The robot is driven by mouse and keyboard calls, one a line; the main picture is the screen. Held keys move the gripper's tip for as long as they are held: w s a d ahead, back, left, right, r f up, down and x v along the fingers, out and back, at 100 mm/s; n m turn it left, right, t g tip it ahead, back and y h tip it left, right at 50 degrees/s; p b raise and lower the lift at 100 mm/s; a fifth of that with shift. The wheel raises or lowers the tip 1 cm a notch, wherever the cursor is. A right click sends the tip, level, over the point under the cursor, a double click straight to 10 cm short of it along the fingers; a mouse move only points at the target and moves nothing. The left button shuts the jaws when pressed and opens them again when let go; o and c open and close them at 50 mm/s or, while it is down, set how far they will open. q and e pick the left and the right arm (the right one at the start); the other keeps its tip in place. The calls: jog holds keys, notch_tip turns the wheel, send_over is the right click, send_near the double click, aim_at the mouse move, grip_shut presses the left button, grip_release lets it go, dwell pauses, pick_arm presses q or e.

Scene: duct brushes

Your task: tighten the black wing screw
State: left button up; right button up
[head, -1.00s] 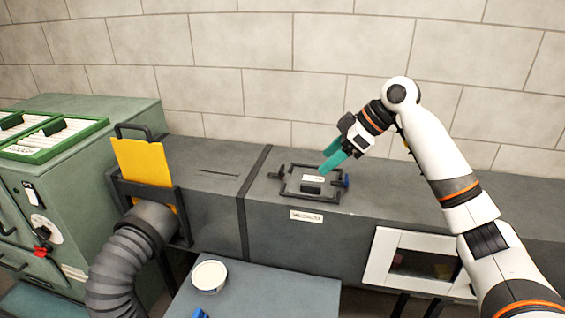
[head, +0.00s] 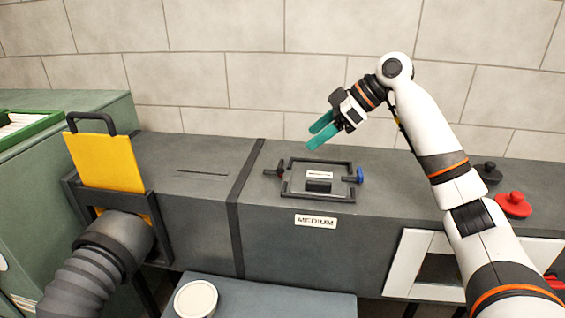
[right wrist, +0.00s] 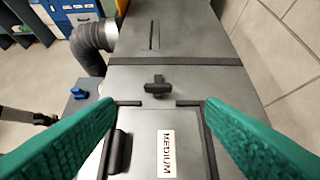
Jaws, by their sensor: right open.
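The black wing screw (head: 283,167) sits at the left end of the framed hatch (head: 345,193) on top of the grey duct. In the right wrist view the black wing screw (right wrist: 158,86) stands upright just beyond the hatch edge, between the fingertips in the picture. My right gripper (head: 312,138) is open and empty, above and behind the hatch, apart from the screw. Its teal fingers (right wrist: 160,103) spread on both sides of the hatch in the wrist view. My left gripper is out of view.
A yellow plate (head: 105,163) stands in a slot at the duct's left end, above a ribbed hose (head: 90,275). A white round lid (head: 196,299) is on the low table.

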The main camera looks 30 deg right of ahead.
aim_at(281, 163)
jog(key=x, duration=1)
jog(key=shift+a+f, duration=0.2)
jog(key=shift+c, duration=0.5)
jog(key=c, duration=0.9)
